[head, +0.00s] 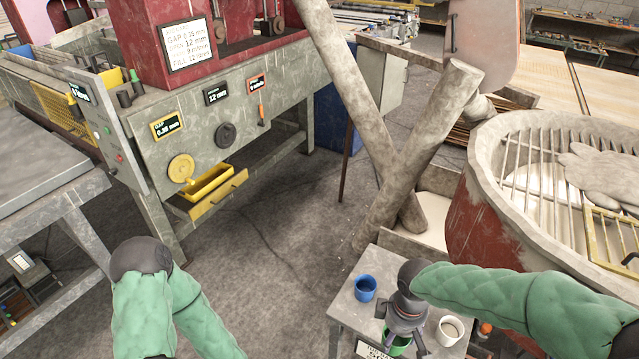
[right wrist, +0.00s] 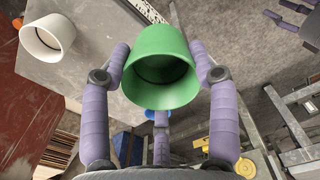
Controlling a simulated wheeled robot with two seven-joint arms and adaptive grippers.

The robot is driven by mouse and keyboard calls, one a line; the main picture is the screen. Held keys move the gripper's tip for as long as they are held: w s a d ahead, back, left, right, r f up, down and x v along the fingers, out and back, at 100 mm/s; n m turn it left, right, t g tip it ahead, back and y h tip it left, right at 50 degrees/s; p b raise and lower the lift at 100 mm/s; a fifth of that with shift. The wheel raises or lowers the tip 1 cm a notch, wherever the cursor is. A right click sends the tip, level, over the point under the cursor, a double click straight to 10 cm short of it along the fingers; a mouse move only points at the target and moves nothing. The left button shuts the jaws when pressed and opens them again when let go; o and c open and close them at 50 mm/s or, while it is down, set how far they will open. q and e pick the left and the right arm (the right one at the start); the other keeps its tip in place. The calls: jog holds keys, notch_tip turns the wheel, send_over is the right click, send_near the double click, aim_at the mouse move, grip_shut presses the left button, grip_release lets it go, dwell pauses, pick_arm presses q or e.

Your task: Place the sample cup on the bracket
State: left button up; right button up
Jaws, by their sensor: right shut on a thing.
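My right gripper (head: 405,322) is shut on a green cup (head: 398,346), with its fingers on either side of the cup in the right wrist view (right wrist: 160,62). The cup is over the small grey table (head: 345,308); I cannot tell if it touches the top. A blue cup (head: 365,288) stands to its left and a white cup (head: 450,330) to its right. The white cup also shows in the right wrist view (right wrist: 47,38). My left gripper is outside the head view; purple fingers (right wrist: 283,20) at the right wrist view's upper right look like its own. I cannot make out a bracket for certain.
A grey machine (head: 225,130) with labels, a yellow dial and a yellow tray (head: 210,183) stands at the left. A red drum (head: 480,215) with a barred top and a glove (head: 605,170) is at the right. The middle floor is clear.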

jog(key=w+f+m, duration=0.2)
jog(key=w+m, duration=0.1)
jog(key=w+f+m, duration=0.2)
jog(key=w+m, duration=0.1)
jog(key=w+f+m, duration=0.2)
jog(key=w+m, duration=0.1)
jog(key=shift+w+d+f, duration=0.1)
jog(key=shift+w+f, duration=0.15)
jog(key=shift+w, duration=0.15)
jog(key=shift+r, duration=0.1)
